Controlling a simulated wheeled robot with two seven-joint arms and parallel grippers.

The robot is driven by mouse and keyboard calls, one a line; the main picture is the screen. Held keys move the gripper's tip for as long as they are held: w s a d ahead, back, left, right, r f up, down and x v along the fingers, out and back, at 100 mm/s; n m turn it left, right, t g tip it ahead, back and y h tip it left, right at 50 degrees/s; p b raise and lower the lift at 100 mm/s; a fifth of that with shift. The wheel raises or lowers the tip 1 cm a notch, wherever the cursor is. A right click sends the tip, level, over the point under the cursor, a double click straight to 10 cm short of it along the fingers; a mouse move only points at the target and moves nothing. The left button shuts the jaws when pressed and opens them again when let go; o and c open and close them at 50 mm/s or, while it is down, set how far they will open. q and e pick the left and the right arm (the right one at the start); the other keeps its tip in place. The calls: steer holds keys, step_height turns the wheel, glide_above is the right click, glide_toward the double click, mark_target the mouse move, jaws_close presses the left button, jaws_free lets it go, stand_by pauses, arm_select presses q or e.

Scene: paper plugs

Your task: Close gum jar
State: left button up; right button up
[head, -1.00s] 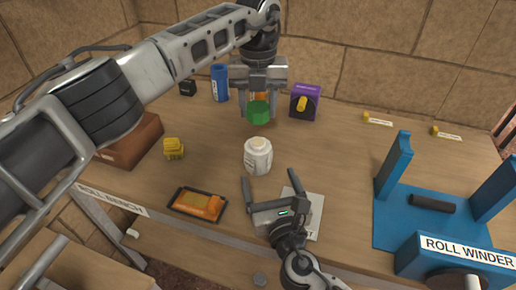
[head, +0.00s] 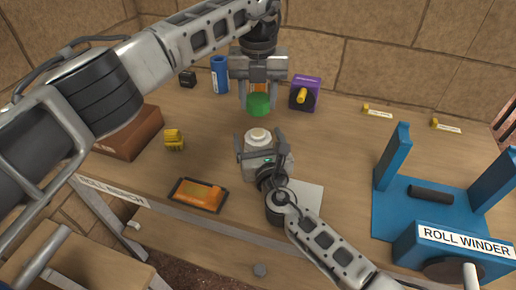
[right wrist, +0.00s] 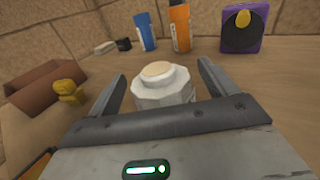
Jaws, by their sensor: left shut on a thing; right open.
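The white gum jar (head: 257,137) stands upright on the bench with its pale round top showing; its lower part is hidden by my right gripper in the head view. It also shows in the right wrist view (right wrist: 160,90). My right gripper (head: 262,148) is open, with a finger on each side of the jar; I cannot tell whether they touch it. My left gripper (head: 258,92) is shut on a green lid (head: 258,104), held above and behind the jar, apart from it.
A purple box with a yellow knob (head: 305,93), a blue bottle (head: 219,75) and an orange bottle (right wrist: 180,27) stand at the back. A black tray (head: 176,192), yellow block (head: 173,139) and brown box (head: 128,140) lie left. The blue roll winder (head: 430,215) fills the right.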

steer(key=shift+w+a, duration=0.15)
steer(key=shift+w, duration=0.3)
steer(key=c, duration=1.5)
arm_select(q)
glide_above(258, 133)
steer(key=shift+f, duration=2.5)
arm_select(e)
steer(key=shift+o, duration=0.2)
arm_select(q)
steer(key=shift+f, duration=0.1)
steer(key=shift+f, duration=0.8)
steer(key=shift+f, duration=0.55)
